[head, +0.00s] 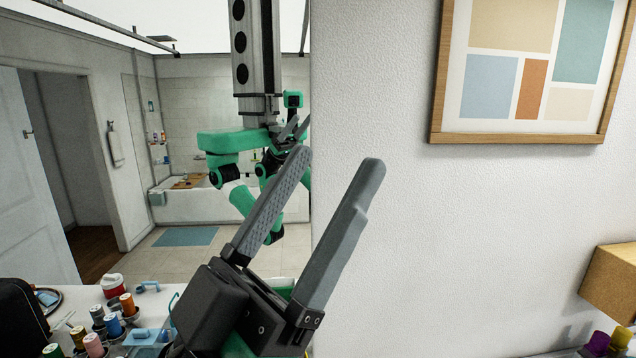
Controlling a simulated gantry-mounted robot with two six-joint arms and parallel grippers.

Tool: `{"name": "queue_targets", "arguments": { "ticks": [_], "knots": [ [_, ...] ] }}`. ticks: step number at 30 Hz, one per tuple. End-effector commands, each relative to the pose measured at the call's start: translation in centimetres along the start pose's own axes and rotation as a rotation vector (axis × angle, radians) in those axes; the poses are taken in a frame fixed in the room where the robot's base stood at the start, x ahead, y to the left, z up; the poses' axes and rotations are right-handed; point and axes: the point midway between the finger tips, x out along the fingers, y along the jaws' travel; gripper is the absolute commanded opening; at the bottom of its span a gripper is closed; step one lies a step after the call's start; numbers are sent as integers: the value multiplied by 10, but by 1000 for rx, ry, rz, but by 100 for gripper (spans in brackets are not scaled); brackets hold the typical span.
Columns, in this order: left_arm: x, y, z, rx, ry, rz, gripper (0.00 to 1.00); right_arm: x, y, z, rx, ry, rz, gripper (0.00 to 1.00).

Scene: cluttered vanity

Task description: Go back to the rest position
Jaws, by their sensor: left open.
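My left gripper (335,162) fills the middle of the head view, close to the camera. Its two long grey fingers point up and stand apart, with nothing between them. The fingers are in front of the plain wall and what looks like a mirror. My right gripper does not show directly in the head view.
The apparent mirror on the left shows a bathroom with a bathtub (225,203) and my green arms. Several thread spools (127,305) crowd the lower left. A framed picture (520,138) hangs at upper right. A cardboard-coloured box (610,280) is at the right edge.

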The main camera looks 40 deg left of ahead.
Motion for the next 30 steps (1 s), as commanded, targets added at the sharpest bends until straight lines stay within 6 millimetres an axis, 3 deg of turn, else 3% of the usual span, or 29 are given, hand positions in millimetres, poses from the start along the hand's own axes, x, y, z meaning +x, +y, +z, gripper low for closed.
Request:
{"name": "queue_targets", "arguments": {
  "ticks": [8,17,30],
  "knots": [
    [6,-1,-4,3,-2,-2,74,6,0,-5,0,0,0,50],
    [64,-2,-58,6,-1,-4,74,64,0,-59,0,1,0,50],
    [60,-2,-54,6,-2,-4,74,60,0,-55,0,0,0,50]
  ]
}}
